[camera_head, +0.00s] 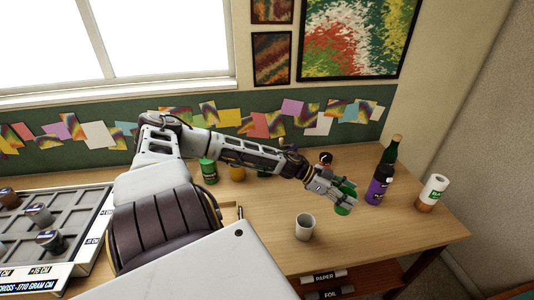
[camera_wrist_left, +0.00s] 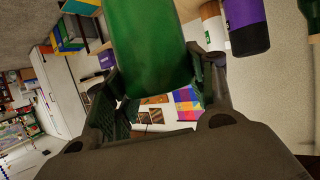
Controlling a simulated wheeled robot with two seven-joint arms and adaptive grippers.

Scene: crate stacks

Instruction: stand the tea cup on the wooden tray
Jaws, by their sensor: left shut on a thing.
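My left gripper (camera_head: 338,193) is shut on a green, round-sided object (camera_head: 344,204) and holds it over the right part of the table. The object fills the upper middle of the left wrist view (camera_wrist_left: 150,50); I cannot tell whether it is a cup. A pale grey cup (camera_head: 305,229) stands upright on the table, nearer me than the gripper and apart from it. I cannot make out the wooden tray for sure; my arm and body hide part of the table. My right gripper is not in view.
A purple-labelled bottle (camera_head: 378,190) and a white-and-brown roll-shaped container (camera_head: 432,193) stand right of the gripper. A green can (camera_head: 209,171) and a yellow one (camera_head: 237,173) stand behind my arm. A grey compartment rack (camera_head: 70,213) is at left. The table's front right is clear.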

